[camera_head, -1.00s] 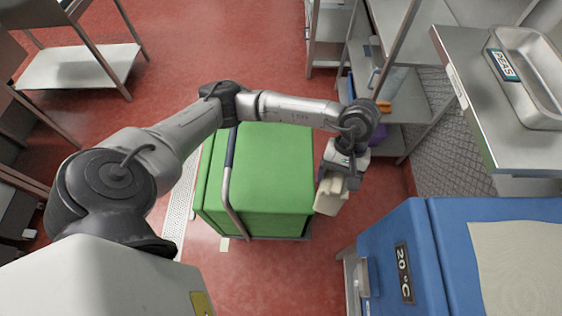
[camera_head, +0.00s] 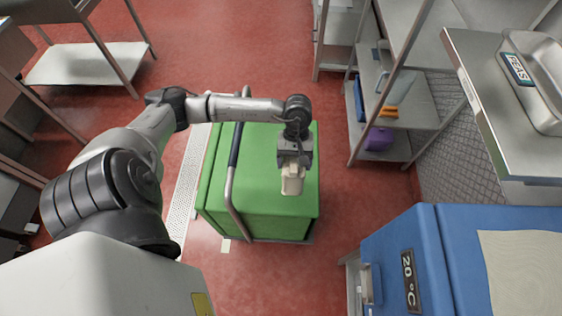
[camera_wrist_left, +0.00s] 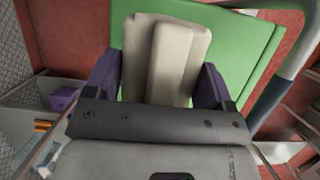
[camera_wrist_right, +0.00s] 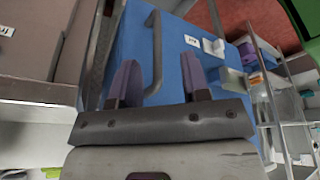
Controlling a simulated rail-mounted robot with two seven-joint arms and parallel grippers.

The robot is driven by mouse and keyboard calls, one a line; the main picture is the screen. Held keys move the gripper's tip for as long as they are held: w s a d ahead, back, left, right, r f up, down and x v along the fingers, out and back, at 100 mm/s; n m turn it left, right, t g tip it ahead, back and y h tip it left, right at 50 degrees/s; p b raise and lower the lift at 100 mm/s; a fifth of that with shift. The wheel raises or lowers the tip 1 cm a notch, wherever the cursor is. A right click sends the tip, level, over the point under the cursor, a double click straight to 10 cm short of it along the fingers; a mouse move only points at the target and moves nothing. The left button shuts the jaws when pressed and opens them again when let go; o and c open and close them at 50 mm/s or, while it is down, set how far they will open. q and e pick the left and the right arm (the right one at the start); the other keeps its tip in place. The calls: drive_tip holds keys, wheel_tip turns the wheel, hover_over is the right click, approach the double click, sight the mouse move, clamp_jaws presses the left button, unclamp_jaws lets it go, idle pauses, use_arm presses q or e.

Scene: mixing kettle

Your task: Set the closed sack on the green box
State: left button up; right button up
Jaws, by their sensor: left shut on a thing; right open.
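The closed sack (camera_head: 292,180) is a small beige pack, also seen large in the left wrist view (camera_wrist_left: 165,55). My left gripper (camera_head: 294,164) is shut on it, with a purple finger on each side. In the head view the sack hangs over the right part of the green box (camera_head: 262,210). I cannot tell whether it touches the box top. The green box also shows behind the sack in the left wrist view (camera_wrist_left: 235,45). My right gripper (camera_wrist_right: 162,85) is open and empty in the right wrist view, in front of a blue surface.
A push handle (camera_head: 234,160) rises along the green box's left side. A blue box (camera_head: 400,245) marked 20 °C stands at lower right. A steel table (camera_head: 480,90) with a PEAS tray (camera_head: 545,95) and a shelf (camera_head: 405,110) are at right. Red floor lies between.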

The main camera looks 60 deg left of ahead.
use_arm(q)
drive_tip(key=s+a+f, duration=0.2)
drive_tip(key=a+f, duration=0.2)
drive_tip(key=f, duration=0.3)
drive_tip(key=shift+a, duration=0.4)
drive_tip(key=shift+w, duration=0.1)
